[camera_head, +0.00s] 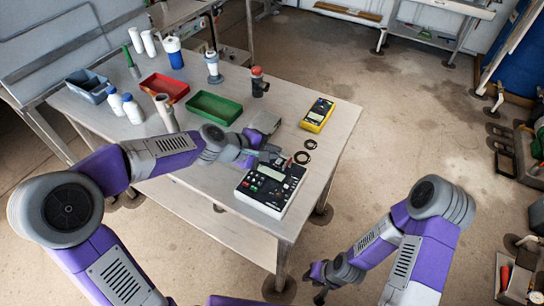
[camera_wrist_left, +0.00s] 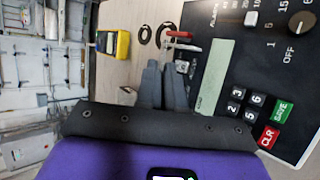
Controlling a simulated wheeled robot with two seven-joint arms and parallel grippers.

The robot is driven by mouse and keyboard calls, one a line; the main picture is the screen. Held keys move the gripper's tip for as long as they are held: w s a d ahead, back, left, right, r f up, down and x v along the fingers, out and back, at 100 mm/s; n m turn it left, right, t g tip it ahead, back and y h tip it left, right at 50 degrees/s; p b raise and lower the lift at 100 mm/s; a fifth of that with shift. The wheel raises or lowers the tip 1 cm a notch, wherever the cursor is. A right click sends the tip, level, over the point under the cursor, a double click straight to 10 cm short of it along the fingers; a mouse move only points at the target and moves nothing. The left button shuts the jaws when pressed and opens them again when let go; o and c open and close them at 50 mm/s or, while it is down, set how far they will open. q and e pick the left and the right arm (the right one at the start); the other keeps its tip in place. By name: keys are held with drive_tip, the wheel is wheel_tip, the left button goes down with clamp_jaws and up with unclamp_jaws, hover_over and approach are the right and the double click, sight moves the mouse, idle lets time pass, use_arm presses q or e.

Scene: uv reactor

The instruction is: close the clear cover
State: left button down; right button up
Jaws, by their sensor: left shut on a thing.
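The device (camera_head: 268,190) is a white box with a black control panel, near the table's front corner. Its panel (camera_wrist_left: 228,62), with display, keys and knob, fills the right of the left wrist view. I cannot clearly make out a clear cover in either view. My left gripper (camera_head: 277,155) is at the device's far edge. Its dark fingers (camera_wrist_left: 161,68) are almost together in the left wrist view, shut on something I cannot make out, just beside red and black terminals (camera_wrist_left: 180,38). My right gripper (camera_head: 320,292) hangs low, off the table; its jaw state is unclear.
On the table are a yellow meter (camera_head: 318,114), dark rings (camera_head: 307,149), a grey block (camera_head: 265,122), a green tray (camera_head: 214,107), a red tray (camera_head: 164,86) and several bottles. Open floor lies right of the table.

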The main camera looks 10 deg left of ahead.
idle(0.3)
use_arm(q)
drive_tip(key=c, duration=1.3)
unclamp_jaws()
drive_tip(key=shift+c, duration=0.2)
drive_tip(key=shift+p+v, duration=0.35)
drive_tip(key=shift+v, duration=3.45)
drive_tip(key=shift+f, duration=0.1)
